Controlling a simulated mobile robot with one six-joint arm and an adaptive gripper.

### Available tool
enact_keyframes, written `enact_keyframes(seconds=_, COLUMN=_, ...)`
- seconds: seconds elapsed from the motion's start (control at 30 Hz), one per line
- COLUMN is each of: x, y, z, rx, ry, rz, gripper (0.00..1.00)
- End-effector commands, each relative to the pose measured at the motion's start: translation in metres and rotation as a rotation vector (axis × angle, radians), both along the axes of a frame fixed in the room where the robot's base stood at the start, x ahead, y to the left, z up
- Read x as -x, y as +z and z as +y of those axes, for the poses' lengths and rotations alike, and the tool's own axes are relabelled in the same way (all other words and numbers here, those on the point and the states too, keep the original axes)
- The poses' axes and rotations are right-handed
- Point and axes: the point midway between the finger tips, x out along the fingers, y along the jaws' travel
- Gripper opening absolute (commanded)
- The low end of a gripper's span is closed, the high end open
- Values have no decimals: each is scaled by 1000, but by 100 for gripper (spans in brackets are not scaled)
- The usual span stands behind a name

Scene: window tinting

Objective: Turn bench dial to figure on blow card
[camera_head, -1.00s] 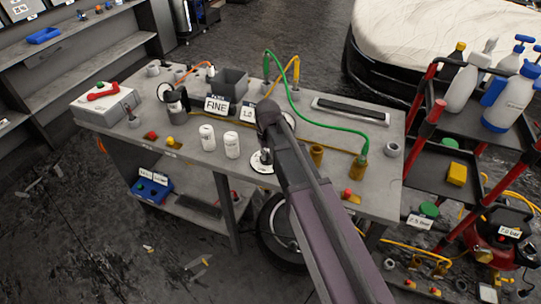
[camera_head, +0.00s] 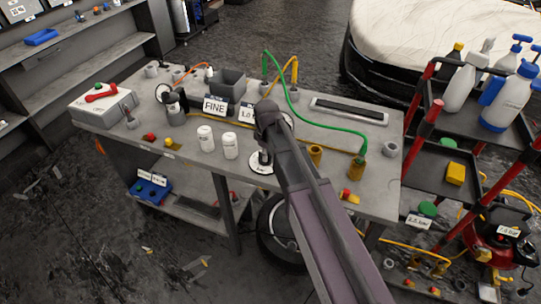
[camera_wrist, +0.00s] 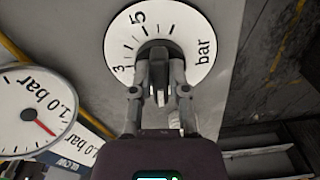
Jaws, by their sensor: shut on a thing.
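The bench dial (camera_wrist: 188,28) is a round white plate with black ticks, the figures 3 and 5 and the word "bar" in the wrist view. In the head view the dial (camera_head: 260,170) lies on the bench top, partly behind my arm. My gripper (camera_wrist: 160,75) is shut on the dial's dark knob (camera_wrist: 153,48). The fingers hide most of the knob, so its exact setting cannot be read. In the head view a 1.0 card (camera_head: 247,115) is partly covered by my arm.
A gauge (camera_wrist: 35,108) marked 1.0 bar with a red needle is left of my gripper. Two white bottles (camera_head: 206,138), a FINE card (camera_head: 215,105) and a grey bin (camera_head: 229,85) are nearby. A green hose (camera_head: 310,122) arches right of my arm.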

Motion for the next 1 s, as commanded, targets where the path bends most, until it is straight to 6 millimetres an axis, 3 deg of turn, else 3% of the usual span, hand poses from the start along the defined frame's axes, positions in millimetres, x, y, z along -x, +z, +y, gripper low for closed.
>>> enact_keyframes(seconds=0.33, x=5, y=0, z=2, rx=-4, ry=6, rz=11, gripper=0)
enact_keyframes(seconds=0.37, x=5, y=0, z=2, rx=-4, ry=6, rz=11, gripper=30)
enact_keyframes(seconds=0.43, x=5, y=0, z=2, rx=-4, ry=5, rz=11, gripper=51)
enact_keyframes(seconds=0.47, x=5, y=0, z=2, rx=-4, ry=5, rz=11, gripper=56)
enact_keyframes(seconds=1.0, x=1, y=1, z=0, rx=-1, ry=2, rz=4, gripper=56)
